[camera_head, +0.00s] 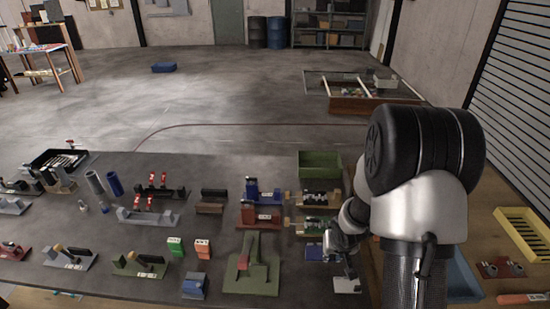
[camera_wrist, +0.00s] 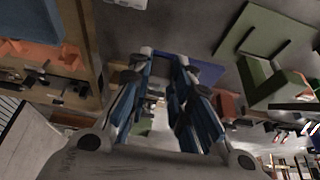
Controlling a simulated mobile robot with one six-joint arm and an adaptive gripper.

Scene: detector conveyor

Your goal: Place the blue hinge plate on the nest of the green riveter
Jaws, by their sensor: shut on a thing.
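The green riveter (camera_head: 262,278) stands near the table's front, left of my arm, with a flat green base and a raised part. It also shows at the upper right of the wrist view (camera_wrist: 258,42). My gripper (camera_head: 347,268) is low over the table's front right, right of the riveter. A flat dark blue plate (camera_wrist: 207,72) shows just beyond the fingertips, and a blue square (camera_head: 315,253) shows left of my gripper. The fingers hide how the plate meets them.
A pale flat plate (camera_head: 346,286) lies by my gripper. A red fixture (camera_head: 260,216) and a blue fixture (camera_head: 263,191) stand behind the riveter. A green bin (camera_head: 320,164) is farther back. Small green and orange blocks stand left of the riveter.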

